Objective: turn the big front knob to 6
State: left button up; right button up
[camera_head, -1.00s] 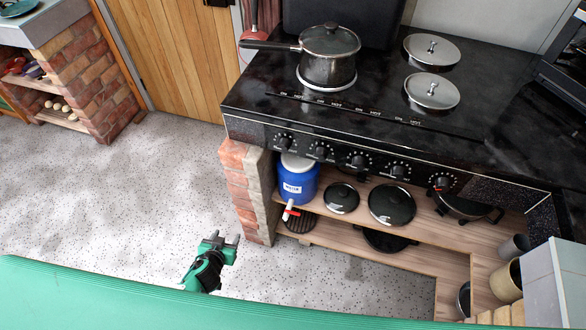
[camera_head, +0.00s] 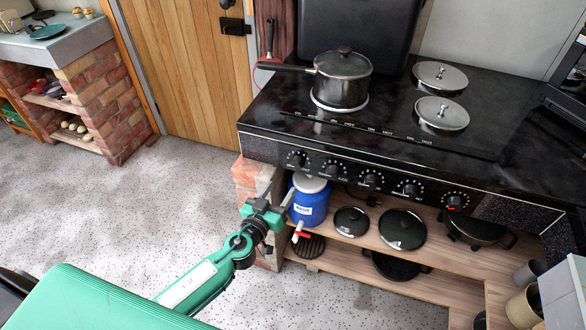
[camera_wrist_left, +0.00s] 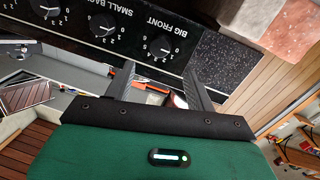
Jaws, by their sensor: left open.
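The big front knob (camera_head: 297,159) is black and is the leftmost one on the stove's front panel. It shows upside down beside its "BIG FRONT" label in the left wrist view (camera_wrist_left: 160,48); I cannot read its setting for certain. My left gripper (camera_head: 278,192) is open and empty, below and slightly left of this knob in the head view. In the left wrist view its two fingers (camera_wrist_left: 160,82) point toward the panel, the knob lying beyond the gap between them, apart from them. My right gripper is not in view.
A lidded pot (camera_head: 341,78) stands on the stove, handle leftward. Below, a blue canister (camera_head: 309,207) and pans (camera_head: 402,230) sit on a shelf, beside the brick pillar (camera_head: 247,172). Floor at left is clear.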

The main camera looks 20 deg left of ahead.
aim_at(295, 167)
pick_arm(q)
jog(key=w, duration=0.3)
jog(key=w+d+p, duration=0.1)
jog(key=w, duration=0.4)
jog(key=shift+w+d+p, duration=0.15)
jog(key=shift+w+p, duration=0.2)
jog(key=shift+p, duration=0.05)
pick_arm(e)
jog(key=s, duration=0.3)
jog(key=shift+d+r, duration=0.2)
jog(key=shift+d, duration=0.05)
pick_arm(q)
jog(key=shift+c, duration=0.3)
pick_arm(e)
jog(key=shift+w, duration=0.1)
pick_arm(q)
jog(key=c, duration=0.9)
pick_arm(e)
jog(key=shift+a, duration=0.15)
